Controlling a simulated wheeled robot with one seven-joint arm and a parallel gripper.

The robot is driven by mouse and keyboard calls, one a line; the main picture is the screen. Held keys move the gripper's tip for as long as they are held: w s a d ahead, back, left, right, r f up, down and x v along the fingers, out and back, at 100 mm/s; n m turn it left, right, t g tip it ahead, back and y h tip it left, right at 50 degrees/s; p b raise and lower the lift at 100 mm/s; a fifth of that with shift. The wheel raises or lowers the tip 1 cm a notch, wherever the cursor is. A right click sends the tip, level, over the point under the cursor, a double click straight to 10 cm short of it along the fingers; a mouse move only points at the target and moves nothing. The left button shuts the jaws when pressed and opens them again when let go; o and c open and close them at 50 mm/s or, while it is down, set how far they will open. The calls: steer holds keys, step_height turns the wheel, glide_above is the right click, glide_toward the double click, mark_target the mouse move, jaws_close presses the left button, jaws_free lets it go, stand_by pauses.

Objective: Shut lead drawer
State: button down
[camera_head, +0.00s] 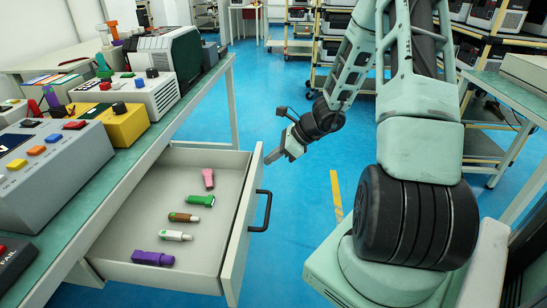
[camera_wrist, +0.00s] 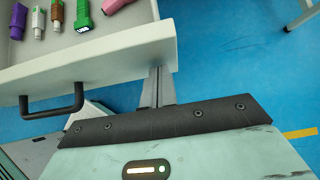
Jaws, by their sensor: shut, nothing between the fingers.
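The lead drawer (camera_head: 238,228) stands open, pulled out from under the left bench. Its black bar handle (camera_head: 265,211) is on the front panel. Inside lie several small connectors, among them a pink one (camera_head: 208,178), a green one (camera_head: 201,200) and a purple one (camera_head: 152,258). My gripper (camera_head: 272,157) is shut and empty, near the far end of the drawer front. In the wrist view the shut fingers (camera_wrist: 158,82) overlap the end of the drawer front (camera_wrist: 110,58), to the right of the handle (camera_wrist: 52,112); I cannot tell whether they touch it.
The bench top (camera_head: 150,150) above the drawer carries a grey device (camera_head: 50,165), a yellow device (camera_head: 115,122) and other instruments. Blue floor (camera_head: 265,90) is clear between the bench and my base. Shelving with equipment (camera_head: 325,50) stands at the back.

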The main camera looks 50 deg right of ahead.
steer(key=w+a, duration=0.5)
steer(key=w, duration=0.2)
steer(key=w+a, duration=0.6)
steer(key=w, duration=0.1)
steer(key=w+a, duration=0.5)
steer(key=w, duration=0.2)
steer(key=shift+w+a+b, duration=0.2)
steer(key=shift+a+b, duration=0.15)
steer(key=shift+w+a+r, duration=0.1)
steer(key=shift+w+a, duration=0.1)
steer(key=shift+w, duration=0.05)
steer(key=shift+a, duration=0.15)
